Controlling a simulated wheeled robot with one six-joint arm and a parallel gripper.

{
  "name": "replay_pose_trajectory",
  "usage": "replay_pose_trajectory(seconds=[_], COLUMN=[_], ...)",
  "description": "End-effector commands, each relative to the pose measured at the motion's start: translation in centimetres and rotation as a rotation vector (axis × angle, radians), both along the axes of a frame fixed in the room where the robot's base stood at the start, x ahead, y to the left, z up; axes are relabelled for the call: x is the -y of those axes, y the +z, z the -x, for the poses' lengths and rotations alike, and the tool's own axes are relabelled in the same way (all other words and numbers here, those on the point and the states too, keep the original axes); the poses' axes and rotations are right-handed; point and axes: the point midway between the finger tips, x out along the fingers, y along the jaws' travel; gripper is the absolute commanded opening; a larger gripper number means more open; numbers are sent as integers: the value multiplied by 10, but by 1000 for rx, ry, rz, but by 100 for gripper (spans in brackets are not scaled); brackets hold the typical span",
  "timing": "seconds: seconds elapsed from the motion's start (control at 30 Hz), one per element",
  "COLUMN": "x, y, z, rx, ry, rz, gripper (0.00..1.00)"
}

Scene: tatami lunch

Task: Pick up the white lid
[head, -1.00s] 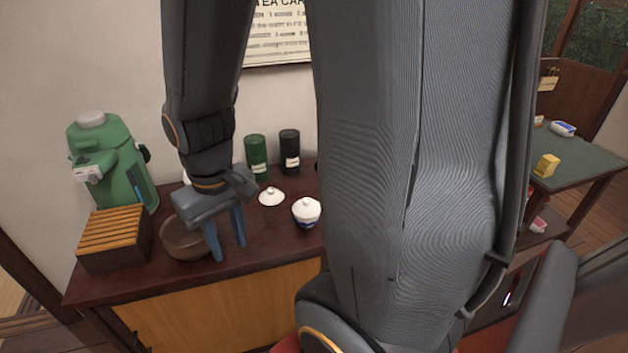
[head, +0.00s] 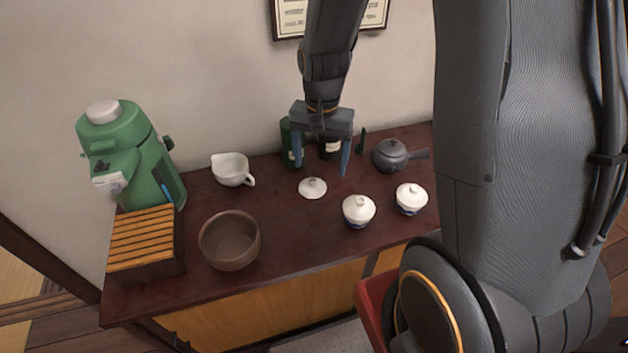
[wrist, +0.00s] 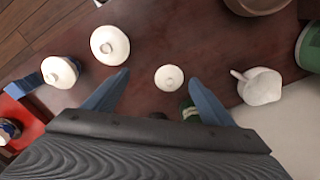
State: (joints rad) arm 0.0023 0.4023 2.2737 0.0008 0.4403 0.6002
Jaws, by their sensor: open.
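A loose white lid (head: 312,188) with a small knob lies flat on the dark wooden counter (head: 285,235). In the wrist view the lid (wrist: 169,77) shows between the two fingertips, nearer the right one. My gripper (head: 322,164) is open and empty, pointing down above and slightly behind the lid in the head view. Its blue fingers also frame the lid in the wrist view (wrist: 158,78). The fingers appear apart from the lid. Two white-lidded cups, one nearer (head: 358,211) and one farther right (head: 411,199), stand to its right.
A white spouted pitcher (head: 231,170) and a brown bowl (head: 230,241) stand left of the lid. A dark teapot (head: 391,154), a slatted box (head: 147,245) and a green dispenser (head: 128,155) are also on the counter.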

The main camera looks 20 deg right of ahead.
Motion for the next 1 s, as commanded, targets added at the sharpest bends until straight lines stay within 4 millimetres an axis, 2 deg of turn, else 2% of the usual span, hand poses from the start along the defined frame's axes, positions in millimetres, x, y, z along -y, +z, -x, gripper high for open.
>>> replay_pose_trajectory(seconds=[0.13,0.33,0.5,1.0], x=[0,-2,-3,-2], y=[-25,-56,-69,-107], z=[-33,-60,-67,-68], rx=[-18,-24,-26,-27], ry=[-254,-490,-570,-576], rz=[-4,-6,-7,-7], gripper=[77,77,77,77])
